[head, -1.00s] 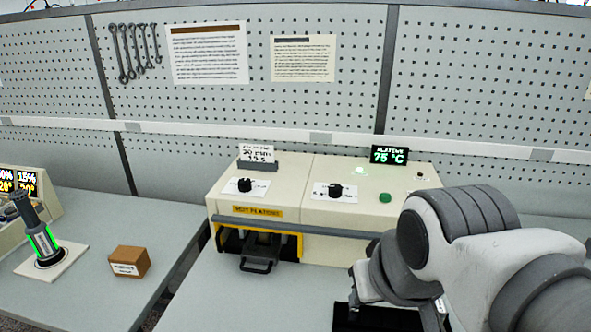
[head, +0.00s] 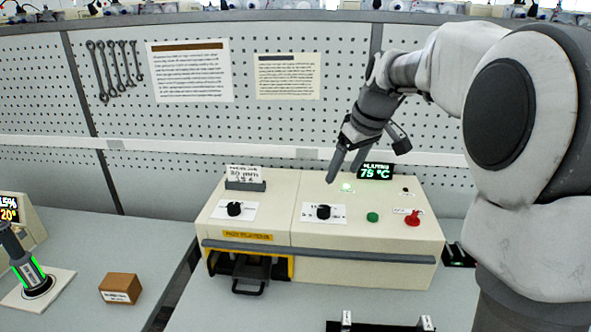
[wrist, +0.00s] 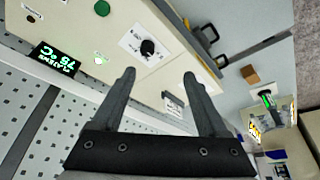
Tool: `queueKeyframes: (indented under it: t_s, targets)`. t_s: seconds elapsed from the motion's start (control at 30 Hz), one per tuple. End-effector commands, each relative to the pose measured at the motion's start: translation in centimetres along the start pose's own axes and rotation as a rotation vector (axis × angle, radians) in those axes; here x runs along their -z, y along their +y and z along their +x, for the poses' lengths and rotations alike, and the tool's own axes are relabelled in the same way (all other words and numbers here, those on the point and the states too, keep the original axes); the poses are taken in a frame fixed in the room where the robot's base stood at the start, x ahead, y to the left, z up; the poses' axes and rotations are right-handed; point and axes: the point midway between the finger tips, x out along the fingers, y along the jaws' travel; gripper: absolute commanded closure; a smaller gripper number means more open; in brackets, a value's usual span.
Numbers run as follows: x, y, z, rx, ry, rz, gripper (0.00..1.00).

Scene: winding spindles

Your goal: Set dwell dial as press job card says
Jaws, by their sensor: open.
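The press (head: 270,235) is a cream box with two black dials on top, each on a white label plate. The left dial (head: 234,208) and right dial (head: 323,211) have labels too small to read. The right dial also shows in the wrist view (wrist: 148,47). The job card (head: 245,174) stands in a dark holder behind the left dial; its print is too blurred to read surely. My gripper (head: 345,174) is open and empty, above the back of the press, fingers pointing down. In the wrist view its fingertips (wrist: 159,73) are apart, touching no dial.
A green button (head: 372,217) and red knob (head: 412,218) sit right of the dials. A display (head: 375,171) reading 75 °C stands at the back. A yellow-framed opening with a black handle (head: 249,287) is in front. A brown box (head: 121,288) lies left.

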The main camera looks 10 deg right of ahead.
Motion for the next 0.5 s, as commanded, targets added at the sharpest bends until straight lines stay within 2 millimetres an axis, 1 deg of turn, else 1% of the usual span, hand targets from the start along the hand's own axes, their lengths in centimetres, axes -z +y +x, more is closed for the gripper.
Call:
queueKeyframes:
  t_s: [0.03, 0.1, 0.2, 0.37, 0.5]
  targets:
    - [0.8, 1.0, 0.4, 0.013, 0.001, -0.013, 0.24]
    - [1.5, 2.0, 1.1, 0.028, 0.005, -0.033, 0.24]
    - [2.1, 2.9, 1.7, 0.04, 0.011, -0.053, 0.24]
    - [2.4, 3.2, 2.5, 0.047, 0.014, -0.064, 0.24]
    - [2.4, 3.1, 4.4, 0.049, 0.012, -0.064, 0.24]
